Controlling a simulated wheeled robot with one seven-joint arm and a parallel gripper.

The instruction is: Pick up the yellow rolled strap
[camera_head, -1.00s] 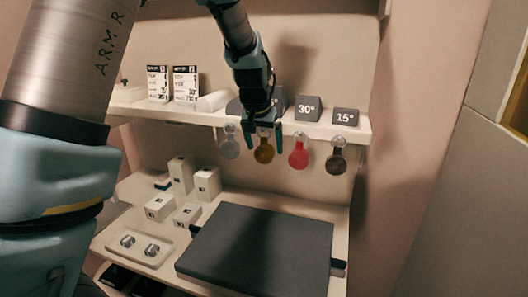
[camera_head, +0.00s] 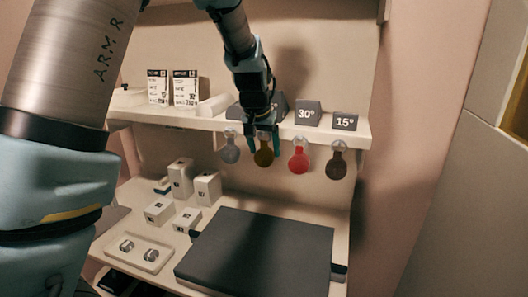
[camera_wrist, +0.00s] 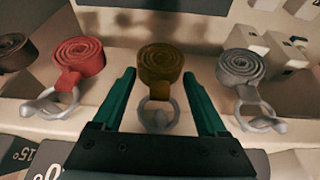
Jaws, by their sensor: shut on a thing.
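The yellow rolled strap (camera_head: 264,155) looks dark mustard and hangs in the row below the shelf edge, between the grey and red straps. In the wrist view the strap (camera_wrist: 160,62) is a coil with a pale ring clip at its near end. My gripper (camera_head: 263,148) reaches down from above, with one teal finger on each side of the strap. The strap's hanging point is partly hidden by my gripper in the head view.
A grey strap (camera_head: 229,152) hangs close on the left; a red strap (camera_head: 299,160) and a dark brown strap (camera_head: 336,164) hang on the right. Angled wedges (camera_head: 307,113) stand on the shelf (camera_head: 290,130) above. Below are small white boxes (camera_head: 208,187) and a dark flat pad (camera_head: 262,250).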

